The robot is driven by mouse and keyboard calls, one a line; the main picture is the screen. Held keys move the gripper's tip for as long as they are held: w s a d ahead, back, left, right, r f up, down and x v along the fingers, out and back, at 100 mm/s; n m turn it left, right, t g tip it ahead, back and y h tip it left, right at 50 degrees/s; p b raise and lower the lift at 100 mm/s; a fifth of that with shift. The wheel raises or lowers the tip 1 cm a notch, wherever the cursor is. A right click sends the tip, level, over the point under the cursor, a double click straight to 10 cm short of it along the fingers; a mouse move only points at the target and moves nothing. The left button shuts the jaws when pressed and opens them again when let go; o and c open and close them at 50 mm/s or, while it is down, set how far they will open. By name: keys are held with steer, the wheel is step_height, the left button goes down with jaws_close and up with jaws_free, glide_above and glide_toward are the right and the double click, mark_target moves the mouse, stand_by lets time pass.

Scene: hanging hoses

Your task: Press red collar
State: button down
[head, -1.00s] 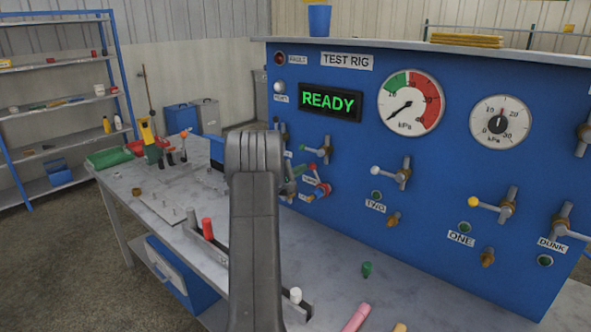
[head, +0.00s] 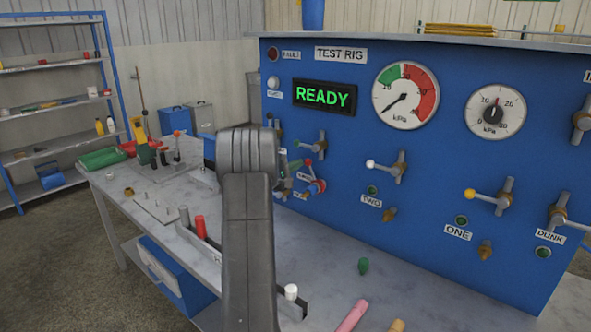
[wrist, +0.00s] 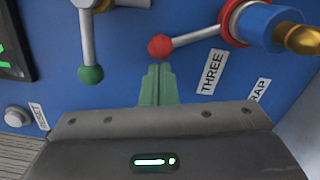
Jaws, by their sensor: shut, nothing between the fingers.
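In the wrist view a red collar (wrist: 232,20) rings a fitting at the upper right, next to a blue sleeve (wrist: 262,24) and a brass tip (wrist: 303,39). A lever with a red ball knob (wrist: 160,47) reaches left from this fitting, above the THREE label (wrist: 210,71). My gripper (wrist: 158,72) is shut and empty, its greenish fingertips just below the red knob in the picture; I cannot tell whether they touch it. The red collar is to their upper right, apart. In the head view my arm hides most of the gripper; the red collar (head: 321,185) shows small beside it.
A lever with a green ball knob (wrist: 90,74) hangs left of my fingers in the wrist view. The blue panel (head: 430,170) carries more levers, gauges and a READY display (head: 323,96). The bench holds a green plug (head: 363,266), a pink hose (head: 352,316) and a red cylinder (head: 200,227).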

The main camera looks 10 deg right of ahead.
steer(key=shift+f+b, duration=0.15)
steer(key=shift+b, duration=0.2)
steer(key=s+d+m+b, duration=0.1)
steer(key=s+m+b, duration=0.1)
steer(key=b, duration=0.6)
steer(key=s+d+r+m+b, duration=0.1)
steer(key=m+b, duration=0.3)
steer(key=b, duration=0.4)
steer(key=s+d+r+m+b, duration=0.1)
steer(key=s+d+m+b, duration=0.1)
steer(key=b, duration=0.6)
steer(key=shift+s+d+m, duration=0.3)
steer(key=shift+s+m, duration=0.15)
steer(key=shift+m, duration=0.15)
steer(key=m+b, duration=0.1)
steer(key=b, duration=0.1)
steer(key=s+d+m+b, duration=0.1)
steer(key=b, duration=0.1)
steer(key=shift+s+d+r+y+b, duration=0.15)
steer(key=shift+s+y+b, duration=0.1)
steer(key=shift+y+b, duration=0.15)
steer(key=v, duration=1.4)
steer(key=shift+w, duration=0.1)
